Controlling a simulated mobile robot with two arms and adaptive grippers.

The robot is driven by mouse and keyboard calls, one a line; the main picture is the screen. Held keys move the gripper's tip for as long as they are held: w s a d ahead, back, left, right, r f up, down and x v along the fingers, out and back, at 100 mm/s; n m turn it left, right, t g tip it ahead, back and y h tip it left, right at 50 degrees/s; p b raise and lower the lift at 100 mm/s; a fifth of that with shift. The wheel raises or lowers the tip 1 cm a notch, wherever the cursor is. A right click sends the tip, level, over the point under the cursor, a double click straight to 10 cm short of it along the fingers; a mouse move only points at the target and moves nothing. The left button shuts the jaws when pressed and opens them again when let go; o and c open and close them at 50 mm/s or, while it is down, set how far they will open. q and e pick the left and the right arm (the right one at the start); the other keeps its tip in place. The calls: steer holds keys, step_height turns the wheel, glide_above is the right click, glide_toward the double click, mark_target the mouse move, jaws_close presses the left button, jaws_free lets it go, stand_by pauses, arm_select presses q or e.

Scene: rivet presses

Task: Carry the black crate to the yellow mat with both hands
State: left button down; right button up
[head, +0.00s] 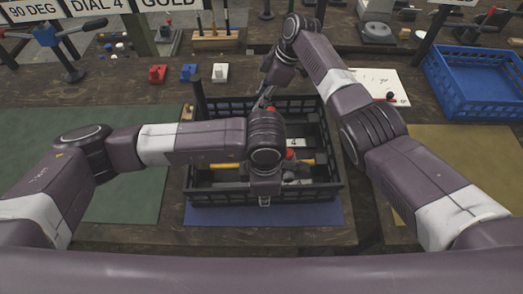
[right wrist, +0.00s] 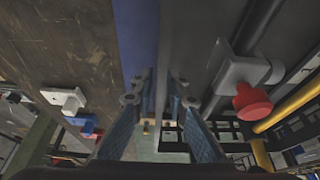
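The black crate (head: 318,196) sits on a blue mat (head: 320,214) in the middle of the table in the head view. It holds tools with yellow handles and red knobs. The yellow mat (head: 460,150) lies flat to the right, partly hidden by my right arm. My left gripper (head: 264,200) points down at the middle of the near wall; its fingers are too small to judge. My right gripper (head: 262,102) is at the far wall. In the right wrist view, its fingers (right wrist: 160,82) lie close on both sides of the crate wall (right wrist: 172,45).
A blue crate (head: 480,90) stands behind the yellow mat. A green mat (head: 130,195) lies to the left. A white sheet (head: 385,85) lies right of the black crate. Signs and tools line the back.

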jaws_close()
arm_select(q)
steer(key=shift+w+r, duration=0.15)
steer(key=shift+r, duration=0.1)
arm_select(e)
steer(key=shift+w+r, duration=0.15)
steer(key=shift+r, duration=0.1)
